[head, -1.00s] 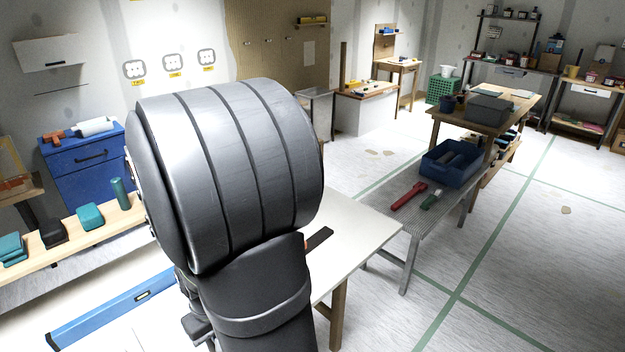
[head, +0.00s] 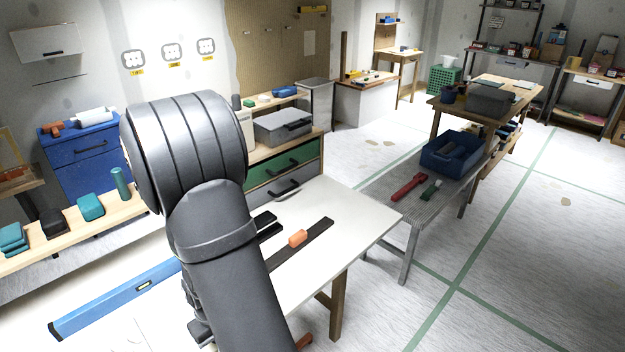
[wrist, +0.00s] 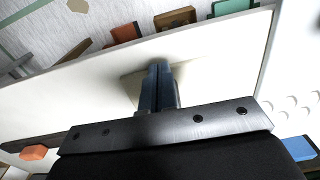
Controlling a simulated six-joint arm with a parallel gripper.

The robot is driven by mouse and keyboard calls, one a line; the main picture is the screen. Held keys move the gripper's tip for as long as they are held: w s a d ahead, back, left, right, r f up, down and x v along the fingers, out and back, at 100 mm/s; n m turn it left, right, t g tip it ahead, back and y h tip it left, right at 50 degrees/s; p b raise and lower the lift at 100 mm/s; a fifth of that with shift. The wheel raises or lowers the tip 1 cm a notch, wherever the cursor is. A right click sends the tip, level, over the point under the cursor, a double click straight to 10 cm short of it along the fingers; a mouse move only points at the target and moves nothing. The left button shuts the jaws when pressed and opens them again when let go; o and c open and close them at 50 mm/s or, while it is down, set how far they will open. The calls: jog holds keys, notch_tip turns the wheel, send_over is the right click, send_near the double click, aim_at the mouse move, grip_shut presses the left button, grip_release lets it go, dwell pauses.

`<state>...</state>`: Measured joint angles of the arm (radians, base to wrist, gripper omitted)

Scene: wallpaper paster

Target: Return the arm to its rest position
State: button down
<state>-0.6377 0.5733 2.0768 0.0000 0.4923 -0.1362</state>
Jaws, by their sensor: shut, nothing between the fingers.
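My gripper shows in the wrist view (wrist: 159,72). Its two dark fingers are together with nothing between them, over the white table (wrist: 70,105). In the head view my dark grey arm stands in the left middle and its bulky link covers part of the scene.
The white table (head: 350,222) bears an orange block (head: 298,238) on a dark strip (head: 318,231). A blue level (head: 115,300) lies left of my arm. A metal bench (head: 420,208) holds a blue bin (head: 437,168) and red tool (head: 408,187). Floor on the right is open.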

jog(key=s+d, duration=0.4)
jog(key=s, duration=0.1)
notch_tip(320, 180, up, 10)
jog(key=shift+w+d, duration=0.15)
jog(key=shift+d, duration=0.15)
